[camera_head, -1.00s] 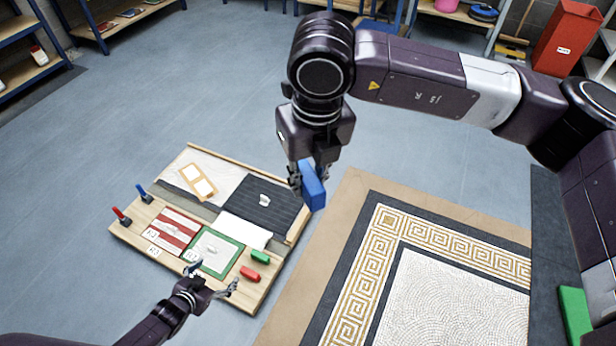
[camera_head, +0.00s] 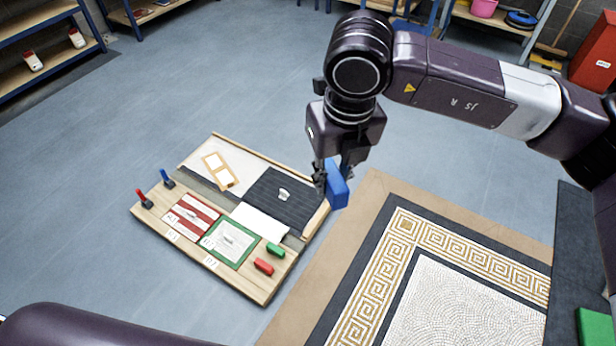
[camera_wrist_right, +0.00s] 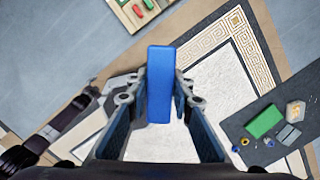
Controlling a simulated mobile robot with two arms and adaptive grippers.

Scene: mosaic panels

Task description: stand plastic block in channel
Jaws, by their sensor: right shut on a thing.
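The blue plastic block (camera_head: 337,186) is held in my right gripper (camera_head: 335,172), high above the floor work area. In the right wrist view the long blue block (camera_wrist_right: 159,85) sits between the two fingers and extends past them. The work board (camera_head: 262,288) lies to the left of and below the block, apart from it. A narrow grey strip on the board (camera_head: 200,180) may be the channel; I cannot tell for sure. What appears to be my left gripper (camera_wrist_right: 90,97) shows small in the right wrist view; its fingers are unclear.
The mosaic panel (camera_head: 450,300) with a gold key border lies right of the board. Red (camera_head: 264,267) and green (camera_head: 275,250) pieces rest on the board's near right part. A larger green block (camera_head: 594,328) lies on a dark mat. Floor behind the board is clear.

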